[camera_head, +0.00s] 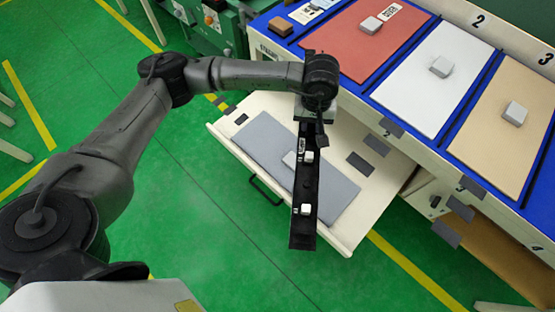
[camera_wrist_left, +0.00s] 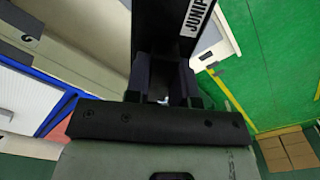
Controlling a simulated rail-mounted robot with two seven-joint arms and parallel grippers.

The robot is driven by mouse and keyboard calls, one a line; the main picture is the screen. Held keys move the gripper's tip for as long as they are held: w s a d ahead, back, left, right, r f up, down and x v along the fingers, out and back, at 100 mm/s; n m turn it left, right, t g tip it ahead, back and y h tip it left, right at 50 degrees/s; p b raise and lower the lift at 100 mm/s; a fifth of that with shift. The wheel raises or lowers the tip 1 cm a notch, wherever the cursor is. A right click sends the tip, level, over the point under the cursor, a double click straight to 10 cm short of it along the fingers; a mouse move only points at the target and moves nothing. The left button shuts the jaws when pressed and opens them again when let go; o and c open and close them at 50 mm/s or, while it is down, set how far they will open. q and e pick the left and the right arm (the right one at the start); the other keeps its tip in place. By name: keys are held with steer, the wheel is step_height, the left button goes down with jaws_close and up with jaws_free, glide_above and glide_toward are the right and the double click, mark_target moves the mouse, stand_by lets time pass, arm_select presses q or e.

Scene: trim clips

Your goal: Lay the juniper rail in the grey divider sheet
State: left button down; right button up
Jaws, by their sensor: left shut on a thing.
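The juniper rail (camera_head: 304,185) is a long black strip with two small white blocks on it and a white label. My left gripper (camera_head: 314,118) is shut on its far end. In the left wrist view the rail (camera_wrist_left: 157,35) rises from between the fingers (camera_wrist_left: 163,82), and its label reads "JUNIP". The grey divider sheet (camera_head: 258,137) lies in the open cream drawer (camera_head: 230,153). The rail crosses in front of the sheet's right part and seems to be above it; its near end passes the drawer's front edge. A pale block on the sheet is partly hidden by the rail.
The bench has red (camera_head: 350,40), white (camera_head: 430,85) and tan (camera_head: 515,105) panels, each with a pale block, between blue strips. Dark grey plates (camera_head: 376,145) lie at the drawer's right side. Green machinery (camera_head: 205,35) stands behind. Green floor is open in front.

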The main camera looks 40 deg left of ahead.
arm_select(q)
steer(key=a+f+n+b, duration=0.2)
steer(key=f+n, duration=0.1)
steer(key=f, duration=0.5)
steer(key=s+a+f+n+b, duration=0.1)
steer(key=a+f+n+b, duration=0.2)
steer(key=f, duration=0.6)
steer(key=s+a+f+n+b, duration=0.1)
steer(key=a+f+n+b, duration=0.1)
steer(key=f, duration=0.7)
steer(key=n+b, duration=0.1)
steer(key=n, duration=0.1)
steer(key=shift+a+n, duration=0.2)
steer(key=shift+n, duration=0.1)
steer(key=shift+s+f, duration=0.1)
step_height(320, 180, down, 11)
steer(key=b, duration=0.8)
steer(key=shift+d, duration=0.1)
steer(key=c, duration=0.9)
jaws_free()
